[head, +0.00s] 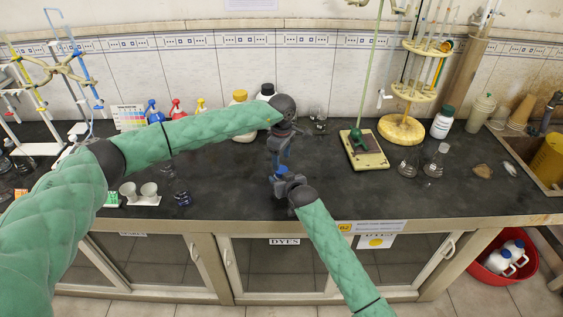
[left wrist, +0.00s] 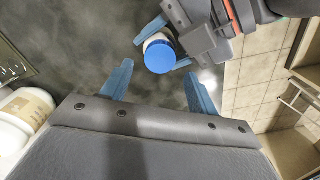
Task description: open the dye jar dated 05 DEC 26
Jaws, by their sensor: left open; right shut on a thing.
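A small jar with a blue lid (left wrist: 160,56) shows in the left wrist view, its pale side partly visible below the lid. I cannot read a date on it. My right gripper (head: 281,174) is shut on this jar, with a blue finger on either side of it in the left wrist view. The jar's lid also shows small in the head view, between the two grippers. My left gripper (left wrist: 158,88) is open and empty, its blue fingers apart, pointing down above the jar. In the head view my left gripper (head: 281,152) is right over the right one.
White bottles stand behind my left gripper. Bench front-centre right is clear.

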